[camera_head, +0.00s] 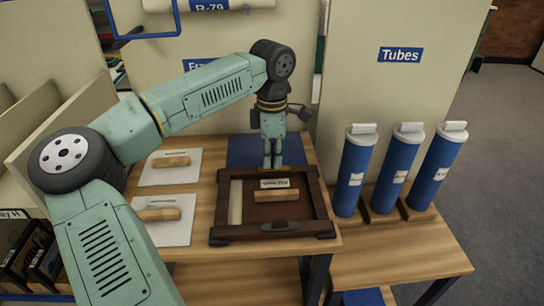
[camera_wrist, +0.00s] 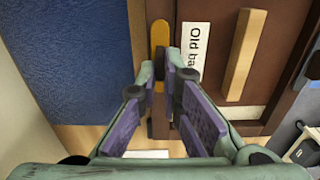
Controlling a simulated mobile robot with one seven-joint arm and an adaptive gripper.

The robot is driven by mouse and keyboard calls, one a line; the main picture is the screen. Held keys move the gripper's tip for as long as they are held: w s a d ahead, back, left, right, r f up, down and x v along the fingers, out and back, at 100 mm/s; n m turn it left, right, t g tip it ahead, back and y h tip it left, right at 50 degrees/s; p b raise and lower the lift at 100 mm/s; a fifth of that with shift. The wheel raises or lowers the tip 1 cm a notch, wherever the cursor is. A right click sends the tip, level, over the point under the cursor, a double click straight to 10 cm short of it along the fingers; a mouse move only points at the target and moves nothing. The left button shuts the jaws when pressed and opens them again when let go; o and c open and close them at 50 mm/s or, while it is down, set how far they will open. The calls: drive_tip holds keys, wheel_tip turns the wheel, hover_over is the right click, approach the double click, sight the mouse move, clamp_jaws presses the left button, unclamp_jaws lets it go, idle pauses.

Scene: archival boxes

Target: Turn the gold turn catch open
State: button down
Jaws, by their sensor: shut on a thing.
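The gold turn catch (camera_wrist: 160,36) is a small rounded bar in the wrist view. It lies lengthwise along the dark wooden edge of a framed box (camera_head: 228,206), next to a white label. My gripper (camera_wrist: 164,80) points down at that edge, its purple-padded fingers closed on the near part of the catch, which they partly hide. In the head view my gripper (camera_head: 272,166) is at the box's far edge and the catch cannot be made out. The box has a light wooden handle (camera_head: 276,195), also in the wrist view (camera_wrist: 241,55).
A blue mat (camera_head: 245,152) lies behind the box. Two white panels with wooden handles (camera_head: 171,168) lie to its left. Several blue tubes (camera_head: 398,165) stand upright to the right. A tall board stands close behind my arm.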

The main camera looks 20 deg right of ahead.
drive_tip(key=c, duration=1.8)
unclamp_jaws()
drive_tip(key=shift+o, duration=0.2)
wheel_tip(320, 180, up, 12)
